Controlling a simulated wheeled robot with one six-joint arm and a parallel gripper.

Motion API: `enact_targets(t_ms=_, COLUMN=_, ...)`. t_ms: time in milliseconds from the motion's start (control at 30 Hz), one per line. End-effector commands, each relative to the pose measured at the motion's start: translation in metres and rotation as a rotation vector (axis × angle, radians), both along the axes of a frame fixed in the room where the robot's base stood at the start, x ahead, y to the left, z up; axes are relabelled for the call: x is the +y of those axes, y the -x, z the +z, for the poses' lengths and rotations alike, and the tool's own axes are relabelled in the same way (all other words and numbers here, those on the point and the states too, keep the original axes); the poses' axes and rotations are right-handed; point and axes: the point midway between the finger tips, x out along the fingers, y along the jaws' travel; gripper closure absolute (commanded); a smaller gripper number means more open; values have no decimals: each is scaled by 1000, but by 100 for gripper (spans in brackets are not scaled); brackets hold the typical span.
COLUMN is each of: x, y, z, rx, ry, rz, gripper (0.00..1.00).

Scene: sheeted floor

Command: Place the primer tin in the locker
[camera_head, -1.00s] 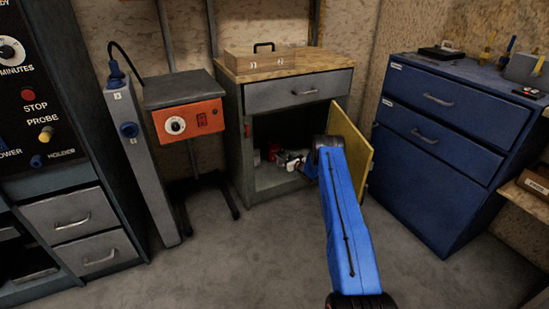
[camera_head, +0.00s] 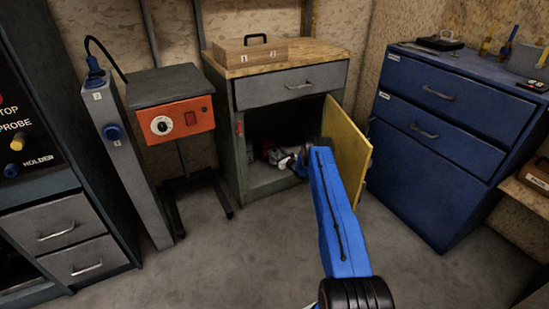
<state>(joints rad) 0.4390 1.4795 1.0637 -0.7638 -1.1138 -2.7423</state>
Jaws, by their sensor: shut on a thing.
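The locker is a grey cabinet (camera_head: 262,181) with a drawer at the top and a dark compartment below. Its yellow door (camera_head: 350,150) stands open to the right. My blue arm reaches into the compartment past the door's inner side. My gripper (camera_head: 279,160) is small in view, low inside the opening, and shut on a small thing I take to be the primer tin. The tin's outline is too small and dark to make out. Small red items show near the gripper; I cannot tell whether the tin touches the locker floor.
A wooden case (camera_head: 250,51) sits on the locker's wooden top. A blue drawer cabinet (camera_head: 440,140) stands to the right. An orange-fronted control box (camera_head: 175,118) on a stand and a grey post (camera_head: 125,150) stand to the left. The floor in front is clear.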

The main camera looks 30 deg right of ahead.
Motion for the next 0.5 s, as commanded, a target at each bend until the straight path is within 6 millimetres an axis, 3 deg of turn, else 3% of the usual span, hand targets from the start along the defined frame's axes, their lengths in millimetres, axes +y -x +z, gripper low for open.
enact_targets(t_ms=200, x=0, y=0, z=-28, rx=0, ry=0, rz=0, gripper=94)
enact_targets(t_ms=500, x=0, y=0, z=-32, rx=-1, ry=0, rz=0, gripper=94)
